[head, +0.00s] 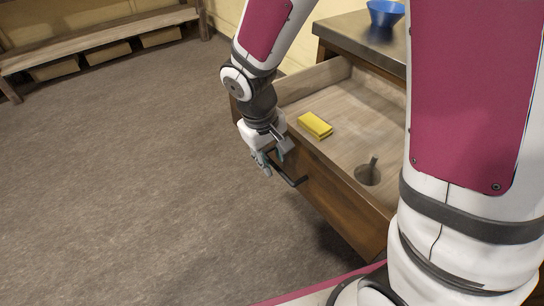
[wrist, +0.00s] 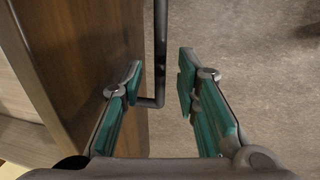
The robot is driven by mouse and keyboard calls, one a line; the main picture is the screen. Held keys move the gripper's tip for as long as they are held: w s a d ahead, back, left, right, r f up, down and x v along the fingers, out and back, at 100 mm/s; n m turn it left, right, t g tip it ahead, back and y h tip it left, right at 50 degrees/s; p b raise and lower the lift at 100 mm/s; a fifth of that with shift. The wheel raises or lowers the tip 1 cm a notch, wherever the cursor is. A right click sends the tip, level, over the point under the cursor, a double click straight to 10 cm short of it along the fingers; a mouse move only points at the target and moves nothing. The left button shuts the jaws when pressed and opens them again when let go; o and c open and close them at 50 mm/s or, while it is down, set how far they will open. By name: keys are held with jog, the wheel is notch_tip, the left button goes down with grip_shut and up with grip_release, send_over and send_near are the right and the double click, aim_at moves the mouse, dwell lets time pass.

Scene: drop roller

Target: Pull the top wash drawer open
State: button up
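The top wash drawer (head: 336,190) of the wooden cabinet stands pulled out, its inside in view from above. Its dark bar handle (head: 291,178) is on the front face; in the wrist view the handle (wrist: 160,60) runs down between my fingers and bends in toward the drawer front (wrist: 90,60). My gripper (head: 268,160) is at the far end of the handle, just in front of the drawer. In the wrist view my gripper (wrist: 160,85) has its teal-padded fingers apart, one on each side of the handle, with gaps showing.
A yellow sponge (head: 315,125) and a round grey item (head: 368,173) with an upright stub lie in the drawer. A blue bowl (head: 385,13) stands on the cabinet top (head: 350,32). A wooden bench (head: 100,38) is at the back left. The floor (head: 120,180) before the drawer is clear.

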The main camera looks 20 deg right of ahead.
jog(key=shift+r, duration=0.1)
notch_tip(320, 180, up, 12)
jog(key=a, duration=0.2)
jog(key=shift+s+f, duration=0.2)
jog(key=shift+s, duration=0.2)
jog(key=s+d+r+m, duration=0.2)
jog(key=s+d+r, duration=0.4)
jog(key=s, duration=0.5)
jog(key=s+d+m+y, duration=0.2)
jog(key=s, duration=1.3)
notch_tip(320, 180, up, 26)
jog(key=t+p, duration=0.3)
jog(key=p, duration=2.1)
jog(key=shift+w+d, duration=0.2)
jog(key=shift+d, duration=0.1)
jog(key=shift+r, duration=0.1)
